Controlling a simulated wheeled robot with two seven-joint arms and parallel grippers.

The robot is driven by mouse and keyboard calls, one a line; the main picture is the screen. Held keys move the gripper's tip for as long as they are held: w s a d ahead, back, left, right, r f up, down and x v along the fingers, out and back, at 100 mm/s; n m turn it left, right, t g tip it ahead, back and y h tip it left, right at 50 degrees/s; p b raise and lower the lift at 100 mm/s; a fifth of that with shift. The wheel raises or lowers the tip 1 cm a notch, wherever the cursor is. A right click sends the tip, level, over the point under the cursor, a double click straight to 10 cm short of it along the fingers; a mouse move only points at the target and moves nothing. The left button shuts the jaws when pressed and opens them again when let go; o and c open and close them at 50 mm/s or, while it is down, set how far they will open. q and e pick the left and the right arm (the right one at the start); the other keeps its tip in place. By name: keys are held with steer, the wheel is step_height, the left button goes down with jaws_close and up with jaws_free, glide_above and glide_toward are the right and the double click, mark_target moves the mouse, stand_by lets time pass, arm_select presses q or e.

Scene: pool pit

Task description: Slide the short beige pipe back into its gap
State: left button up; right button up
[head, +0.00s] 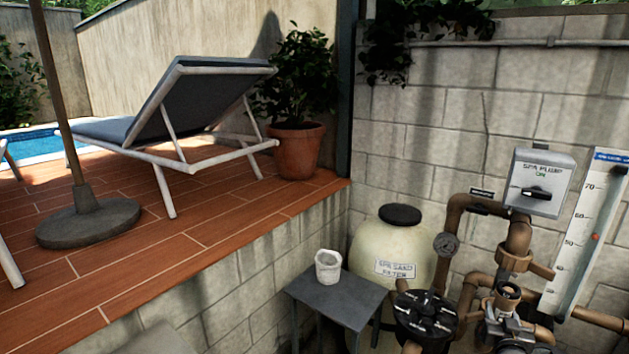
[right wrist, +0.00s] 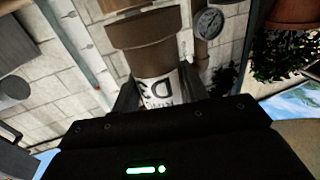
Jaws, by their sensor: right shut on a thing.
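In the right wrist view, my right gripper (right wrist: 158,92) is shut on the short beige pipe (right wrist: 152,62). The pipe looks brown in the shade, has a wide collar, and carries a white label with dark lettering between the fingers. I cannot tell how the held pipe lines up with the gap.
A grey side table (head: 340,298) carries a small whitish cup-like piece (head: 328,268). A beige sand filter (head: 390,240), black-lidded pump part (head: 425,314), gauge (head: 446,244), switch box (head: 541,182) and white scale board (head: 583,235) crowd the wall. The raised deck edge (head: 250,242) runs at left.

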steer(key=shift+a+p+v, duration=0.25)
steer(key=shift+p+v, duration=0.4)
steer(key=shift+v, duration=0.45)
steer(key=shift+w, duration=0.1)
steer(key=shift+w+d, duration=0.1)
steer(key=shift+w, duration=0.05)
steer(key=shift+w+d+h+b, duration=0.15)
steer(key=shift+w+d+b, duration=0.3)
steer(key=shift+w+b, duration=0.25)
steer(key=shift+w+d+h+b, duration=0.15)
steer(key=shift+w+d+b, duration=0.4)
steer(key=shift+w, duration=0.25)
steer(key=shift+w+d+r+m, duration=0.1)
steer(key=shift+w+m, duration=0.05)
steer(key=shift+m, duration=0.15)
steer(key=shift+w+d+b, duration=0.25)
steer(key=shift+w+b, duration=0.05)
steer(key=shift+w, duration=0.05)
stand_by(0.4)
steer(key=shift+w+d, duration=0.25)
steer(key=shift+d+b+x, duration=0.2)
steer(key=shift+b+x, duration=0.95)
steer(key=shift+x, duration=0.05)
steer(key=shift+d+b+x, duration=0.25)
steer(key=shift+b+x, duration=0.85)
steer(key=shift+x, duration=0.1)
stand_by(1.5)
